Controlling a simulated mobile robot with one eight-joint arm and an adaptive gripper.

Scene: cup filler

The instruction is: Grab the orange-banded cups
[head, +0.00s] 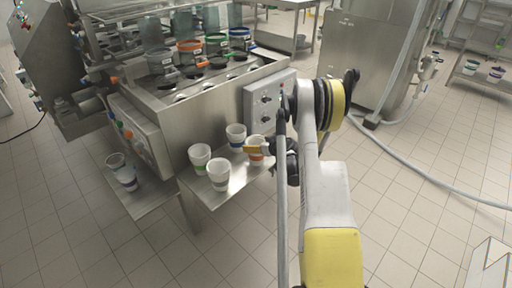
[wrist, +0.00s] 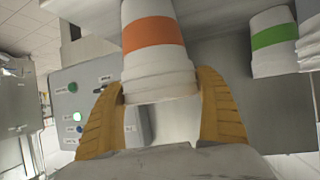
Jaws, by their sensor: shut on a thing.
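My gripper (head: 258,150) is at the right end of the cup shelf. Its yellow fingers (wrist: 158,84) are closed on both sides of a white cup with an orange band (wrist: 153,36). The cup also shows in the head view (head: 256,141), partly hidden by my fingers. I cannot tell whether it is clear of the shelf. No other orange-banded cup is plain to see.
A blue-banded cup (head: 236,133) stands just left of my gripper. A green-banded cup (head: 200,154) and another white cup (head: 218,171) stand further left on the metal shelf (head: 238,187). Stacked cups (head: 124,172) stand on the left shelf. The machine's control box (head: 262,104) is close behind.

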